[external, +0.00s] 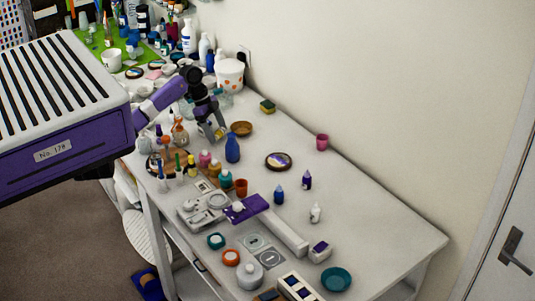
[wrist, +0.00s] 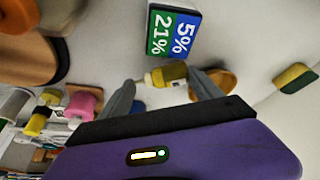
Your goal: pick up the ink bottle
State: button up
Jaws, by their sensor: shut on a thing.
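My gripper (external: 212,130) is over the back part of the white table in the external view. In the wrist view its two grey fingers (wrist: 163,92) are closed on a small ink bottle (wrist: 172,74) with a yellow body and a pale tip. The bottle lies sideways across the picture between the fingers. In the external view a bit of yellow (external: 219,132) shows at the fingertips, and the rest is mostly hidden. Whether the bottle touches the table is not clear. Other small bottles stand farther forward: blue (external: 279,196), purple (external: 306,181) and white (external: 315,213).
A block marked 5% and 21% (wrist: 173,30) is near the fingers. A sponge (external: 267,107) and pink cup (external: 322,141) are near the wall. The table's right part is clear.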

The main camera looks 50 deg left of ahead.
notch_tip(320, 180, up, 19)
jog(key=a+f+n+t+y, duration=0.25)
jog(key=a+n, duration=0.65)
jog(key=a, duration=1.1)
jog(key=s+a+f+n+y, duration=0.2)
jog(key=s+a+n, duration=0.2)
jog(key=s+a, duration=0.7)
jog(key=s+a+f+n+y, duration=0.2)
jog(key=s+a+n, duration=0.3)
jog(key=s+a, duration=0.65)
jog(key=s+a+f+n+g+y, duration=0.1)
jog(key=s+a+f+n, duration=0.2)
jog(key=s, duration=0.9)
jog(key=s+a+f+n+g+p, duration=0.15)
jog(key=s+a, duration=0.25)
jog(key=s, duration=0.8)
jog(key=s+a+f+n+g+y, duration=0.1)
jog(key=s+a+f+n, duration=0.2)
jog(key=s, duration=0.9)
jog(key=s+d+n, duration=0.1)
jog(key=s+n, duration=0.1)
jog(key=s, duration=1.2)
jog(key=shift+s+r, duration=0.15)
jog(key=shift+s, duration=0.15)
jog(key=shift+w, duration=0.1)
